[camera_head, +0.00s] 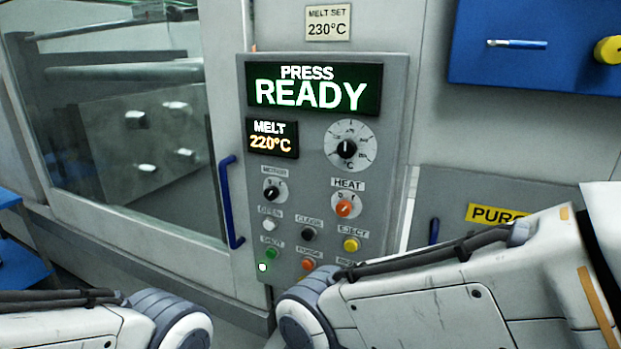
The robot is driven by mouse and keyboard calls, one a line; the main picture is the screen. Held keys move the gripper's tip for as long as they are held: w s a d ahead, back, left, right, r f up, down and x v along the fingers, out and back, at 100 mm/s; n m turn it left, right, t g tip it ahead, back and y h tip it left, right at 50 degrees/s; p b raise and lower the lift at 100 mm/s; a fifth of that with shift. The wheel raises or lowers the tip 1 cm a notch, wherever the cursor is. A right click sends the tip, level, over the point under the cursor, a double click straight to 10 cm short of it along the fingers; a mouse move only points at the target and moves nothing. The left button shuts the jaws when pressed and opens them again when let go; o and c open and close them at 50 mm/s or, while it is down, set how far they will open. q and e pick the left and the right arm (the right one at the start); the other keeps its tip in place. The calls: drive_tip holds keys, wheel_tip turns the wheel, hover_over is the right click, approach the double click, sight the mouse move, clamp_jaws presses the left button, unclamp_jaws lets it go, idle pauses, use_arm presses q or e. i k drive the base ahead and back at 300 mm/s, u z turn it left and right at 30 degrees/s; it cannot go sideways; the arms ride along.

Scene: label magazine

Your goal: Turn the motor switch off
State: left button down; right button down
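The motor switch (271,193) is a small black rotary knob on the left of the grey control panel (398,82), under a small label that seems to read MOTOR. Its exact setting is too small to tell. The orange HEAT knob (344,208) is to its right, and a larger black temperature dial (347,148) is above. The display reads PRESS READY (311,88). The melt display (271,138) reads 220°C. My two arms show at the bottom, below the panel, but neither gripper is in view.
Several push buttons, such as a yellow EJECT button (351,244), fill the lower panel; my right arm partly covers the bottom edge. A blue door handle (230,202) stands just left of the panel beside the glass door (120,120). A blue board (540,45) is at upper right.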

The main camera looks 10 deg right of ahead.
sight(270, 193)
drive_tip(key=k, duration=1.3)
drive_tip(key=u, duration=0.8)
drive_tip(key=i, duration=1.65)
drive_tip(key=z, duration=0.85)
